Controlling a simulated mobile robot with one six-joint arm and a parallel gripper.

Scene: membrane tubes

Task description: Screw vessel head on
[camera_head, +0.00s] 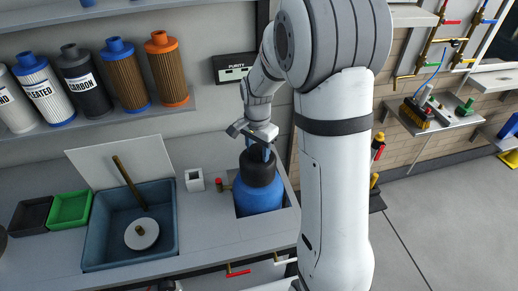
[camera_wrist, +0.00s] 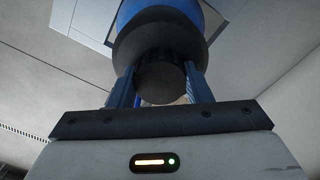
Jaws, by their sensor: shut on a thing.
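The blue vessel (camera_head: 258,196) stands upright in a recess of the counter at the right. A black vessel head (camera_head: 259,167) sits on top of it, and I cannot tell how tightly it is seated. My gripper (camera_head: 260,153) is above the vessel and shut on the head's narrower top part. In the wrist view, the two blue fingers of my gripper (camera_wrist: 160,90) are on either side of the dark round knob of the vessel head (camera_wrist: 163,84). The blue vessel body (camera_wrist: 165,10) shows beyond the wider dark part of the head.
A blue-grey sink (camera_head: 165,225) with a round white piece (camera_head: 141,233) is to the left. A small white block (camera_head: 194,180) and a red-topped fitting (camera_head: 219,184) stand next to the vessel. Several filter cartridges (camera_head: 123,72) line the shelf. A black label reads PURITY (camera_head: 233,67).

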